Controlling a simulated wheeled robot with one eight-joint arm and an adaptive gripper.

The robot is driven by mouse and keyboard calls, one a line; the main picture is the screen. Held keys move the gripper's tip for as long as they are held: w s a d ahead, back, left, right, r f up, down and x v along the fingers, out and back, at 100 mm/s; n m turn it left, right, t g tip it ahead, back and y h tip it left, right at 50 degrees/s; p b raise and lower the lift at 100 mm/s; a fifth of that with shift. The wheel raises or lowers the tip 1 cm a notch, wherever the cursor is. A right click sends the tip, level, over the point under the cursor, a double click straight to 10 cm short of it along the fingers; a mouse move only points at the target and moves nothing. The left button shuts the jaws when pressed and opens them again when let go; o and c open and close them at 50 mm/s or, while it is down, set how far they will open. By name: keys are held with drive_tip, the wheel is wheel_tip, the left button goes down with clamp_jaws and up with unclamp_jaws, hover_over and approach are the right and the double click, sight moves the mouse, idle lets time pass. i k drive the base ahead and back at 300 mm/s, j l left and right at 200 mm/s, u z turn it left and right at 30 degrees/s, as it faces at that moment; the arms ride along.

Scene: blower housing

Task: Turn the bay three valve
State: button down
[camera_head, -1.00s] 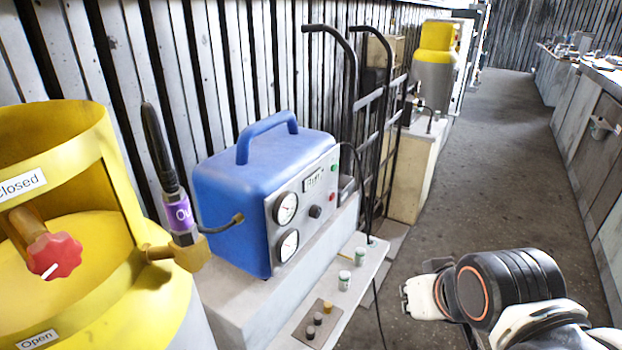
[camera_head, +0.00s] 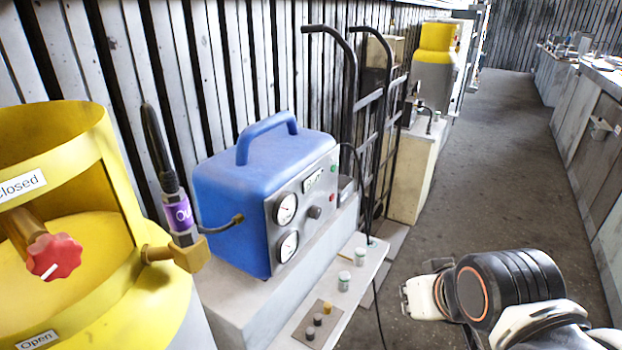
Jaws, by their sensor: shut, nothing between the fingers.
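A red valve knob (camera_head: 54,257) with a white pointer mark sits on a brass stem inside the cut-out of a yellow cylinder collar (camera_head: 88,125) at the left. A "Closed" label (camera_head: 22,186) is above the knob and an "Open" label (camera_head: 37,340) below it. The white pointer slants down to the left. No bay number is readable. My gripper (camera_head: 407,300) is at the lower right, shut and empty, over the floor and well apart from the knob. Part of it is hidden behind my arm.
A blue machine (camera_head: 235,185) with two gauges stands on a pale block by the wall. A purple-tagged hose fitting (camera_head: 181,215), a shelf with small jars (camera_head: 344,280) and a black hand truck (camera_head: 352,110) are nearby. A second cylinder (camera_head: 434,75) stands farther back. The aisle floor (camera_head: 490,180) is clear.

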sight(52, 258)
drive_tip(key=k+j+u, duration=0.15)
drive_tip(key=k+u, duration=0.15)
drive_tip(key=u, duration=0.15)
drive_tip(key=k+j+u, duration=0.2)
drive_tip(key=u, duration=0.2)
drive_tip(key=k+j+u, duration=0.45)
drive_tip(key=i+l, duration=0.1)
